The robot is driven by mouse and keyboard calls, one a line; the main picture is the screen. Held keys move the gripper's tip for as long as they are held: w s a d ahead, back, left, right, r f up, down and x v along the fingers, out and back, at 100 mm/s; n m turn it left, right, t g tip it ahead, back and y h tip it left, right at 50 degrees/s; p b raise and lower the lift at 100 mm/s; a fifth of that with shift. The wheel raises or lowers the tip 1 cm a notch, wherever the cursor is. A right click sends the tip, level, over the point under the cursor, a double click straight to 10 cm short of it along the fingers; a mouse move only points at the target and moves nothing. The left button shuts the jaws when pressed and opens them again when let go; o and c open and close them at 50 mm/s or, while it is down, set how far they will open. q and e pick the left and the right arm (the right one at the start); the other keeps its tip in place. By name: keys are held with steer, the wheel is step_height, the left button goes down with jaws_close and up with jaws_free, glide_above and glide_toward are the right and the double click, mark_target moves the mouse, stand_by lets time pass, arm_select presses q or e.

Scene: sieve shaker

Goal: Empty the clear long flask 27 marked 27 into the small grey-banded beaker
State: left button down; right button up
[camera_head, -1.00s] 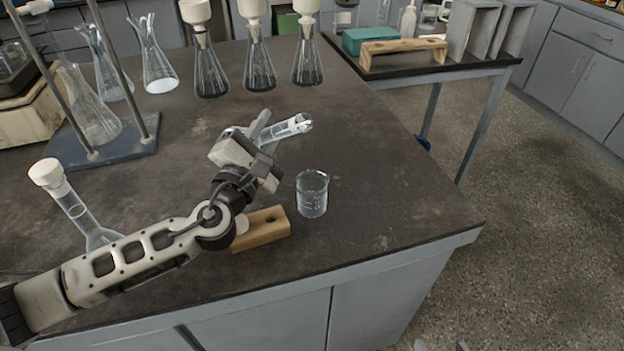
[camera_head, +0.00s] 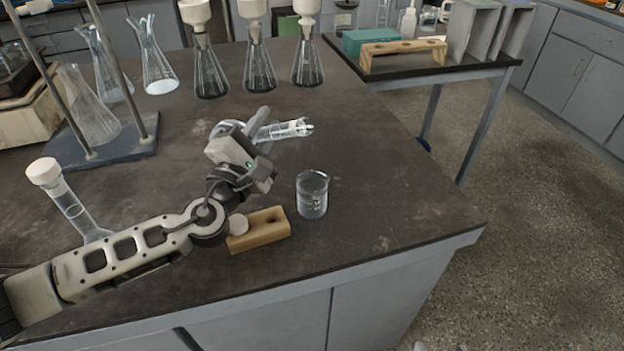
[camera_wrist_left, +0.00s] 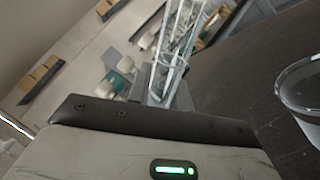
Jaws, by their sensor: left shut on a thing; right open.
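My left gripper (camera_head: 258,132) is shut on the clear long flask (camera_head: 285,130) and holds it above the bench, lying nearly level. Its mouth points right in the head view. The flask's neck also shows in the left wrist view (camera_wrist_left: 175,50); its number cannot be read and its body is partly hidden by my gripper. The small beaker (camera_head: 312,196), clear with pale markings, stands upright on the bench, below and right of my gripper in the picture. In the left wrist view its rim (camera_wrist_left: 300,88) shows at the right edge. My right gripper's tips (camera_head: 441,347) barely show, apart, at the bottom edge.
A wooden block (camera_head: 262,232) with a hole and a white round piece (camera_head: 238,225) lie near the beaker. A white-capped flask (camera_head: 68,200) stands left, behind my arm. A metal stand (camera_head: 90,155) and several flasks are further back. The bench right of the beaker is clear.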

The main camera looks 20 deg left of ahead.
arm_select(q)
steer(key=shift+a+r+m+h+b, duration=0.2)
steer(key=shift+m+h+b, duration=0.15)
steer(key=shift+m, duration=0.65)
steer(key=shift+r+m+h+p, duration=0.1)
steer(key=shift+m+h+p, duration=0.2)
steer(key=shift+m, duration=0.1)
arm_select(e)
steer(key=shift+r, duration=0.1)
arm_select(q)
steer(key=shift+r+m, duration=0.1)
steer(key=shift+m, duration=0.2)
arm_select(e)
steer(key=shift+f, duration=0.2)
arm_select(q)
steer(key=shift+r+m+p, duration=0.15)
steer(key=shift+m+p, duration=0.25)
arm_select(e)
steer(key=shift+w+r, duration=0.1)
steer(key=shift+r, duration=0.25)
arm_select(q)
steer(key=shift+d+f+m+h+b, duration=0.1)
steer(key=shift+f+m+h+b, duration=0.3)
steer(key=shift+f+m, duration=0.55)
arm_select(e)
steer(key=shift+f, duration=0.25)
